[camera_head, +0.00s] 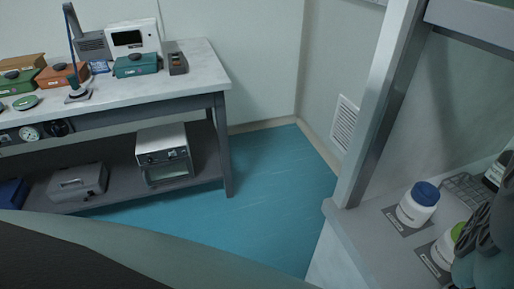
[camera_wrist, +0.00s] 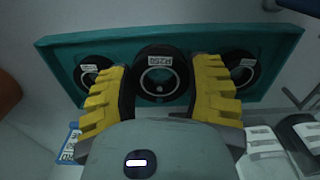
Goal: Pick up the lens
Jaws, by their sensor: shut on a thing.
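In the wrist view a teal tray (camera_wrist: 285,42) holds three round lenses in black ring mounts with white labels. The middle lens (camera_wrist: 160,62) is between the yellow fingers of my gripper (camera_wrist: 162,72), which is shut on its black mount from both sides. The left lens (camera_wrist: 92,74) and the right lens (camera_wrist: 244,70) sit in the tray on either side. The middle lens looks larger and nearer than these two; I cannot tell whether it still touches the tray. My gripper's fingers do not show in the head view.
In the head view, a bench (camera_head: 207,75) at left carries a teal box (camera_head: 135,66), an orange box (camera_head: 60,76) and a white instrument (camera_head: 133,38). A blue-capped white bottle (camera_head: 417,205) stands on the right-hand bench. The blue floor (camera_head: 270,180) between is clear.

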